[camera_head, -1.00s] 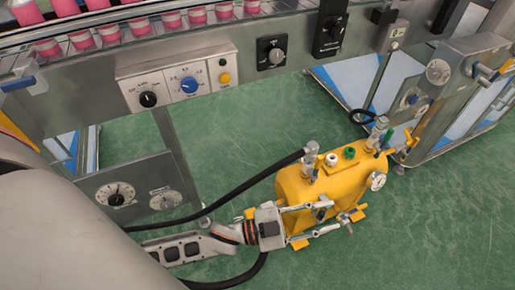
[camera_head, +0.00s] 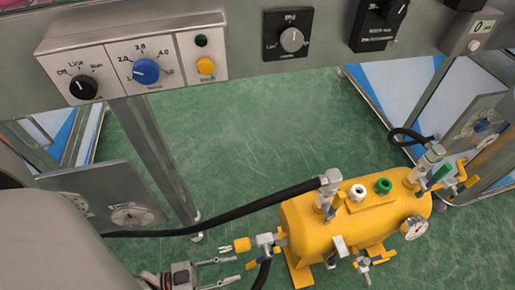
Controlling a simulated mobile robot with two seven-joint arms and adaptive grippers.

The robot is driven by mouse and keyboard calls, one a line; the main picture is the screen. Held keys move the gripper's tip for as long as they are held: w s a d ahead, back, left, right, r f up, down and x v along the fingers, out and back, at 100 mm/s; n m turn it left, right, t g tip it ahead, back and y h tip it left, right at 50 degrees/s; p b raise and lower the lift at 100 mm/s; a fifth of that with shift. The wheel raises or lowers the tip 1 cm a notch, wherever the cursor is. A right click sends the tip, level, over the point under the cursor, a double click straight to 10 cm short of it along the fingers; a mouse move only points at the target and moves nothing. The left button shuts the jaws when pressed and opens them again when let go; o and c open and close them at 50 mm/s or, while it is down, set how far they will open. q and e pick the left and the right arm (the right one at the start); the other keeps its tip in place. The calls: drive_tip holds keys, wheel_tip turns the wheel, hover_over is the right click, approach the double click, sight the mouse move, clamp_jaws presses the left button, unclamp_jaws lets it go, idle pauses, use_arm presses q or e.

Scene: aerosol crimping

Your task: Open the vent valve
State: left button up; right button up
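A yellow tank (camera_head: 345,228) stands on the green floor, with several small valves and fittings on it. One valve with a yellow handle (camera_head: 240,245) sticks out of its left end. Another small valve (camera_head: 366,263) sits low at its front. I cannot tell which is the vent valve. My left gripper (camera_head: 228,271) is at the bottom, left of the tank and just below the left-end valve. Its two fingers are spread and point right, with nothing between them. My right gripper is not in view.
A black hose (camera_head: 235,211) runs to the tank's top left fitting. A gauge (camera_head: 415,227) sits on its right end. A control panel (camera_head: 136,67) with knobs is above. Metal frames with dials stand left and right. Open floor lies behind the tank.

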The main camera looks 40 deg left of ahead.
sight(249, 265)
use_arm(q)
drive_tip(key=x, duration=0.7)
drive_tip(key=shift+w+d, duration=0.1)
drive_tip(key=shift+r, duration=0.1)
clamp_jaws()
